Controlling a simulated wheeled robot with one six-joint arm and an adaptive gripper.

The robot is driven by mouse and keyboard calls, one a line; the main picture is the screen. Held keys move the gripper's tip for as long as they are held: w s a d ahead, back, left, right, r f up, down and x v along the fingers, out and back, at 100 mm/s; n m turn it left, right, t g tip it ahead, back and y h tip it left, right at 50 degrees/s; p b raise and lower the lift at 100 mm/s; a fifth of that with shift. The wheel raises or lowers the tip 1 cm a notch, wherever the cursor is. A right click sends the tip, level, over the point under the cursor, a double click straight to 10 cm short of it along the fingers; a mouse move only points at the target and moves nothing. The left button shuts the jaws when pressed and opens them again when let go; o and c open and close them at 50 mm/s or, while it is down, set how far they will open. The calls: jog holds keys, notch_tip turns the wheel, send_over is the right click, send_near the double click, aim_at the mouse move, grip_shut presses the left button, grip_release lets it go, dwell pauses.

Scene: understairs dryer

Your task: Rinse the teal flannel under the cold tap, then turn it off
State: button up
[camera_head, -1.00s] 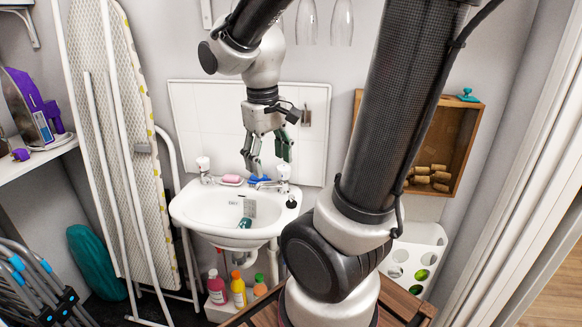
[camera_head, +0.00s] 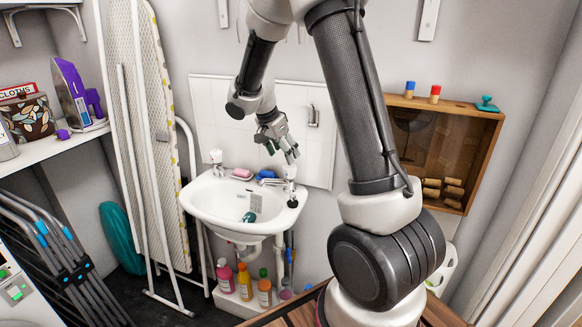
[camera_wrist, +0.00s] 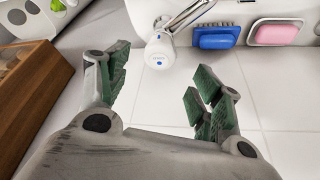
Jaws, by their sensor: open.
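A small teal item (camera_head: 248,217), seemingly the flannel, lies low in the white basin (camera_head: 200,197); its shape is too small to make out. The tap with the blue-marked head, the cold tap (camera_wrist: 158,52), is at the basin's back right and also shows in the head view (camera_head: 290,172). I cannot tell whether water runs. My gripper (camera_head: 282,152) is open and empty, above and beside that tap. In the wrist view, its green-padded fingers (camera_wrist: 160,88) are spread, with the tap head beyond the gap between them and apart from them.
A blue brush (camera_wrist: 215,38) and pink soap (camera_wrist: 275,32) lie on the basin's back ledge near the tap. Another tap (camera_head: 216,157) stands at the back left. A wooden box (camera_head: 493,130) hangs at right, and an ironing board (camera_head: 150,140) leans at left. Bottles (camera_head: 244,282) stand below.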

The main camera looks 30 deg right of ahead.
aim_at(290, 171)
jog(key=x, duration=0.7)
jog(key=c, duration=1)
